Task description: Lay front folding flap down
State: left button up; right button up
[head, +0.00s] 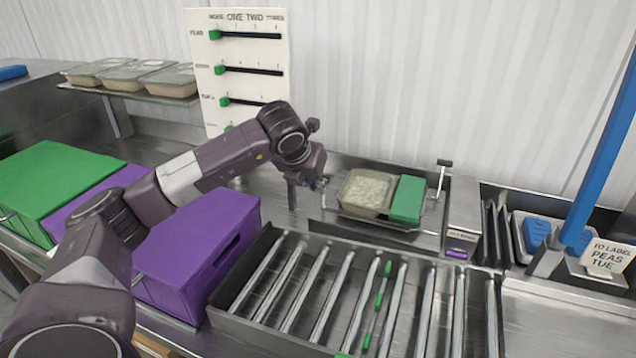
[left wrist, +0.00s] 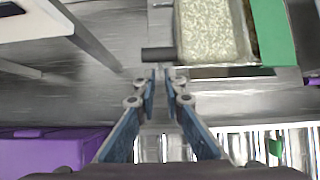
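A clear tub of pale rice (head: 366,190) sits on a metal stand (head: 400,231) at the back, right of my left gripper. A green panel (head: 408,199) lies along the tub's right side; it also shows in the left wrist view (left wrist: 273,32). I cannot clearly pick out the front folding flap. My left gripper (head: 320,185) is just left of the tub. In the left wrist view its blue fingers (left wrist: 163,74) nearly meet at the tips, with nothing clearly held. A short dark bar (left wrist: 156,54) lies just beyond the tips. My right gripper is not in view.
A rack of metal rollers (head: 345,300) fills the front middle. Purple boxes (head: 200,250) and a green box (head: 50,185) stand at left. A slider board (head: 240,70) stands behind. A blue post (head: 600,150) and a label sign (head: 607,255) are at right.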

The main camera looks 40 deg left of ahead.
pick_arm(q)
jog(key=shift+s+d+f+b, duration=0.15)
jog(key=shift+s+f+b, duration=0.2)
jog(key=shift+s+b, duration=0.2)
jog(key=shift+s+d+f+b, duration=0.1)
jog(key=shift+s+f+b, duration=0.2)
jog(key=shift+s+b, duration=0.25)
jog(key=shift+s+d+f+b, duration=0.25)
jog(key=shift+s+f+b, duration=0.2)
jog(key=shift+s+b, duration=0.5)
jog(key=shift+s+d+f+b, duration=0.2)
jog(key=shift+s+f+b, duration=0.2)
jog(key=shift+s+b, duration=0.5)
jog(key=shift+s+d+f+b, duration=0.25)
jog(key=shift+s+f+b, duration=0.2)
jog(key=shift+s+b, duration=0.5)
jog(key=shift+s+d+f, duration=0.1)
jog(key=shift+s, duration=0.25)
